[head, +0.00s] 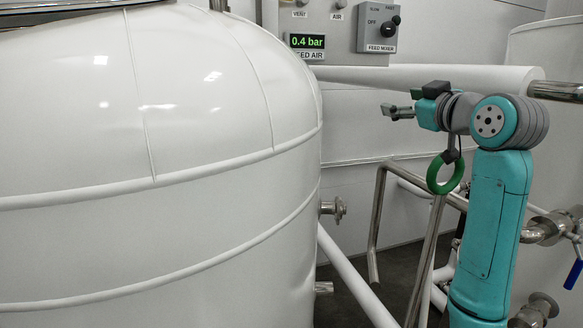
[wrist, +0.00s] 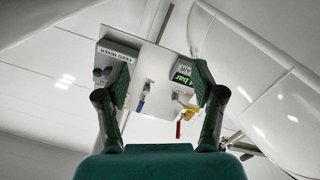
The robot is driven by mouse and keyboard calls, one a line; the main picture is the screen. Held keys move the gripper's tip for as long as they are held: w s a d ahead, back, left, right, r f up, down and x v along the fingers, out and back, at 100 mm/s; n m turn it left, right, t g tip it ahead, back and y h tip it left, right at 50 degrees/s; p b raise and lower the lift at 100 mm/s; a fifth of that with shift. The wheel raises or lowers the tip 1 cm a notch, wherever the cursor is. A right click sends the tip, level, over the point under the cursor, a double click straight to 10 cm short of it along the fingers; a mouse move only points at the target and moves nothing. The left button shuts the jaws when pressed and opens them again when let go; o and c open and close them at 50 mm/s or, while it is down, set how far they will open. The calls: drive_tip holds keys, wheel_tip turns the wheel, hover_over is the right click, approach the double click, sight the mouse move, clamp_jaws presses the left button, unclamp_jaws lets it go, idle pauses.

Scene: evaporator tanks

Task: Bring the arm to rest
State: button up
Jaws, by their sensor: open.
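My gripper (head: 397,111) is at the end of my teal arm on the right of the head view. It points left towards the big white tank, and a gap separates them in the picture. In the wrist view my gripper (wrist: 162,82) has its two dark fingers spread wide apart, with nothing between them.
A control panel (head: 345,15) with a 0.4 bar display (head: 307,41) and a feed mixer switch (head: 378,27) is on the wall. The white tank (head: 150,200) fills the left. A white pipe (head: 430,77) runs behind my arm.

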wheel_tip(320, 180, down, 16)
drive_tip(key=m+h, duration=0.1)
drive_tip(key=m, duration=0.1)
drive_tip(key=s+a+f+m+h, duration=0.15)
drive_tip(key=s+f, duration=0.35)
drive_tip(key=f, duration=0.6)
drive_tip(key=s+f+m, duration=0.2)
drive_tip(key=s+f, duration=0.3)
drive_tip(key=f, duration=0.6)
drive_tip(key=s+a+f+m+h, duration=0.1)
drive_tip(key=s+f, duration=0.4)
drive_tip(key=f, duration=0.6)
drive_tip(key=s+f+m+g+h, duration=0.1)
drive_tip(key=s+f, duration=0.4)
drive_tip(key=s, duration=0.6)
drive_tip(key=s+f+g, duration=0.1)
drive_tip(key=s+f, duration=0.4)
drive_tip(key=s, duration=0.5)
drive_tip(key=a+f+v, duration=0.2)
drive_tip(key=v, duration=2.2)
drive_tip(key=shift+s+a+r+g, duration=0.2)
drive_tip(key=shift+s+g, duration=0.1)
drive_tip(key=shift+s, duration=0.25)
